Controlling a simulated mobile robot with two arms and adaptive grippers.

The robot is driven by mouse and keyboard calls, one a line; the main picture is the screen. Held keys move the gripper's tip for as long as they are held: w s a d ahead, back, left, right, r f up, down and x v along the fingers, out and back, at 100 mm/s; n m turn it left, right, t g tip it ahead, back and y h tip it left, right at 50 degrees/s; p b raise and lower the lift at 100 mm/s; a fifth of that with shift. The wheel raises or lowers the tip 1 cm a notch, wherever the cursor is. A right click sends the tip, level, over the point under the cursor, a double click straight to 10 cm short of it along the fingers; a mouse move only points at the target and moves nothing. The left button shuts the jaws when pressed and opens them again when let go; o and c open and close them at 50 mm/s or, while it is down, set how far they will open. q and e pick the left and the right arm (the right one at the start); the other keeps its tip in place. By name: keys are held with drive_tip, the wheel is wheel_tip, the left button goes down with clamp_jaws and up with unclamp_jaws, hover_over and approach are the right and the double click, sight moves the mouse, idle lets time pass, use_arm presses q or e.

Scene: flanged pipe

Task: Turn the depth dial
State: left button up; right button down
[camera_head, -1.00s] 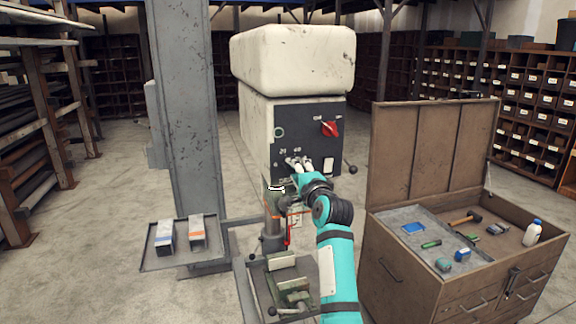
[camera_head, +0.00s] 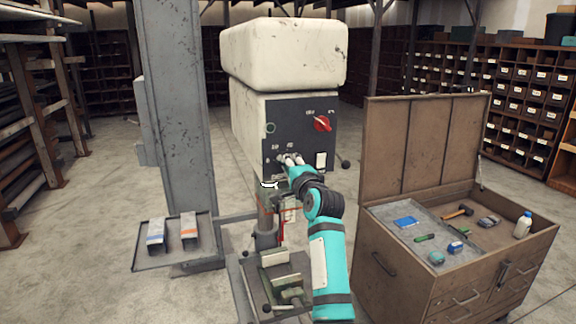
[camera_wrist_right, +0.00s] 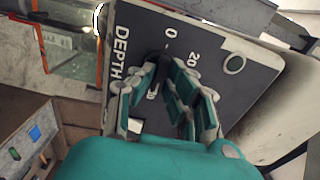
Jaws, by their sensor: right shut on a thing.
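The black depth dial (camera_wrist_right: 158,60) is on the dark front panel (camera_head: 298,115) of a cream drill press head. In the right wrist view it shows beside the "DEPTH" lettering and the numbers 0 and 20. My right gripper (camera_head: 288,158) is at the lower part of this panel, shut on the dial. Its fingers (camera_wrist_right: 170,75) cover most of the dial, so its pointer cannot be read. My left gripper is in neither view.
A red rotary switch (camera_head: 321,123) and a pale switch (camera_head: 321,160) are on the same panel. A lever knob (camera_head: 345,163) sticks out at right. The grey column (camera_head: 175,110) stands left. An open tool cabinet (camera_head: 395,275) stands close on the right.

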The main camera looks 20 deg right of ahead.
drive_tip(key=shift+r+n+p, duration=0.15)
drive_tip(key=shift+n+p, duration=0.35)
drive_tip(key=shift+n, duration=5.45)
drive_tip(key=shift+r+n+p, duration=0.1)
drive_tip(key=shift+n+p, duration=0.35)
drive_tip(key=shift+n, duration=5.5)
drive_tip(key=c, duration=1.6)
unclamp_jaws()
drive_tip(key=shift+c, duration=0.2)
drive_tip(key=shift+o, duration=1.4)
drive_tip(key=shift+w+f, duration=0.15)
drive_tip(key=shift+f, duration=0.05)
drive_tip(key=s, duration=1.2)
drive_tip(key=shift+d, duration=0.25)
